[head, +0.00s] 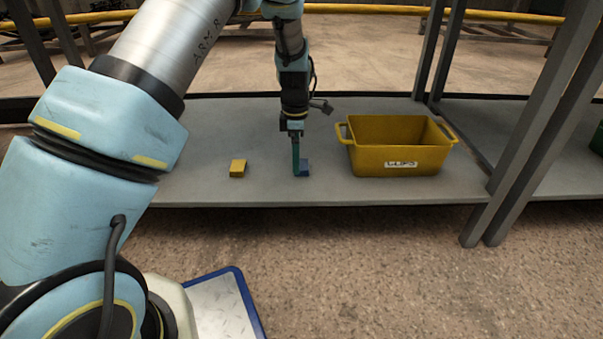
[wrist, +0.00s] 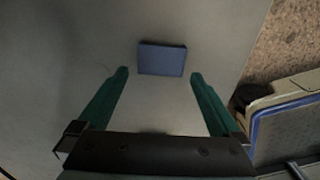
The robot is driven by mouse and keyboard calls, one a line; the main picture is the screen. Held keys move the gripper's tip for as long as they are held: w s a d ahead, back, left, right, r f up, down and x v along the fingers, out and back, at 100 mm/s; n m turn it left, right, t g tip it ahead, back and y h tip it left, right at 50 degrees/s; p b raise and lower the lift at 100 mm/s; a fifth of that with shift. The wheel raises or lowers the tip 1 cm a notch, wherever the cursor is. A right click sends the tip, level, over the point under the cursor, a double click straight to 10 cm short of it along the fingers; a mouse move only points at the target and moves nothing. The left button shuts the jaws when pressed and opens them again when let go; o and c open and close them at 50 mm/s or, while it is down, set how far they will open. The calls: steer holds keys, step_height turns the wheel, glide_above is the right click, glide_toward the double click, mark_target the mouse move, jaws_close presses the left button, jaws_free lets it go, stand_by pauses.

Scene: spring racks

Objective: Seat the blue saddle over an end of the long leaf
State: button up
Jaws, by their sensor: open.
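The blue saddle (head: 305,168) is a small blue block lying on the grey shelf board. In the wrist view the saddle (wrist: 162,58) lies mostly just beyond the two green fingertips, centred between them with a gap on each side. My gripper (head: 297,170) points down at the saddle, and its fingers partly cover it in the head view. In the wrist view my gripper (wrist: 159,72) is open and empty. I cannot tell exactly how high the tips are above the board. I cannot make out a long leaf in either view.
A yellow block (head: 238,168) lies on the board left of the saddle. A yellow crate (head: 398,160) with handles stands to the right; its floor is hidden. Grey rack posts (head: 540,130) rise at the right. The board (head: 200,190) between the blocks is clear.

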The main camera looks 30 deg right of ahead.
step_height(320, 180, down, 2)
steer(key=shift+f, duration=0.1)
steer(key=shift+r, duration=0.2)
steer(key=c, duration=1.4)
